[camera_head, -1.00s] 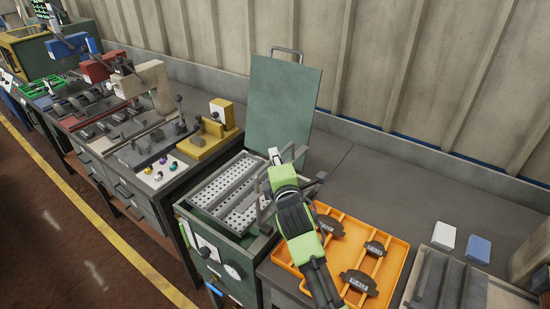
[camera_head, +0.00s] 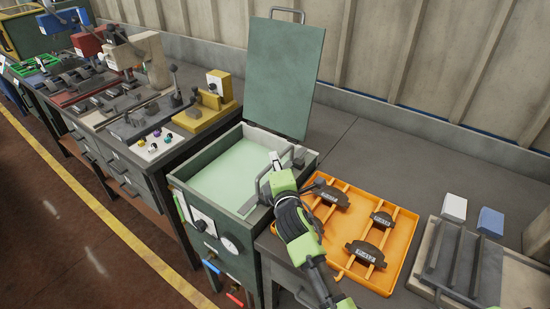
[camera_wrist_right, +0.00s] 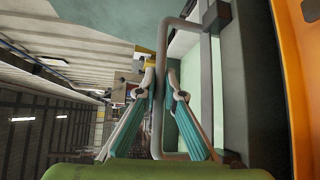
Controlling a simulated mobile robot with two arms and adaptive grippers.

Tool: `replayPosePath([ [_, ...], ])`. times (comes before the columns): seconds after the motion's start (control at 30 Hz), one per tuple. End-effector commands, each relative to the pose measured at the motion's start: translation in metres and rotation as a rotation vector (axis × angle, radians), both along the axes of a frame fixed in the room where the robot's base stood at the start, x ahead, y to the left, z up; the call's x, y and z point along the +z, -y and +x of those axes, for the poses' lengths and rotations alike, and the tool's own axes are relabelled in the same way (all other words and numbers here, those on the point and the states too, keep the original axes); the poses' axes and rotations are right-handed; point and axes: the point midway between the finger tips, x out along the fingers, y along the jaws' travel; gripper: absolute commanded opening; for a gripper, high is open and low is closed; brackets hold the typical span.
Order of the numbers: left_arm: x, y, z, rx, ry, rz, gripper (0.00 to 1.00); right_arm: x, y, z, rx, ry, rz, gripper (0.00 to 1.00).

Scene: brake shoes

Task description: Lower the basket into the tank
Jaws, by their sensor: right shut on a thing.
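The tank (camera_head: 250,262) is a green box with its lid (camera_head: 285,75) raised at the back. Pale green liquid (camera_head: 225,172) fills its opening, and the perforated basket tray is hidden beneath it. The basket's grey bar handle (camera_head: 254,194) shows above the liquid at the tank's right side. My right gripper (camera_head: 276,160) is over that side. In the right wrist view my fingers (camera_wrist_right: 160,92) are shut on the grey handle bar (camera_wrist_right: 158,125). My left gripper is in neither view.
An orange tray (camera_head: 405,245) with several dark brake pads lies right of the tank, under my right forearm. A yellow fixture (camera_head: 205,118) and a knob panel stand to the left. White (camera_head: 454,207) and blue (camera_head: 491,222) blocks lie far right.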

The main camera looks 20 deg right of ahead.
Motion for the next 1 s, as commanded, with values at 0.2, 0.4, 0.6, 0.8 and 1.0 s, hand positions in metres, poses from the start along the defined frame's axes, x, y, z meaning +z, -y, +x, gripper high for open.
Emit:
replayPosePath([
  [0.2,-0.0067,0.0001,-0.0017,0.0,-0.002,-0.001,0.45,-0.015,0.0004,-0.0013,-0.002,-0.012,0.0,0.0],
  [0.4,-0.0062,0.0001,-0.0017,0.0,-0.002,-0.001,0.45,-0.0163,0.0005,-0.0017,-0.002,-0.015,0.001,0.0],
  [0.6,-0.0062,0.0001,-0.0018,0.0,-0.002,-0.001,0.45,-0.0161,0.0005,-0.0018,-0.002,-0.015,0.001,0.26],
  [0.8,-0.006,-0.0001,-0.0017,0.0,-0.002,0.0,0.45,-0.0125,0.0003,-0.0009,-0.001,-0.008,0.0,0.26],
  [1.0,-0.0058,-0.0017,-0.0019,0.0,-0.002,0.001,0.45,-0.0104,-0.0011,-0.0102,-0.001,-0.005,0.0,0.26],
])
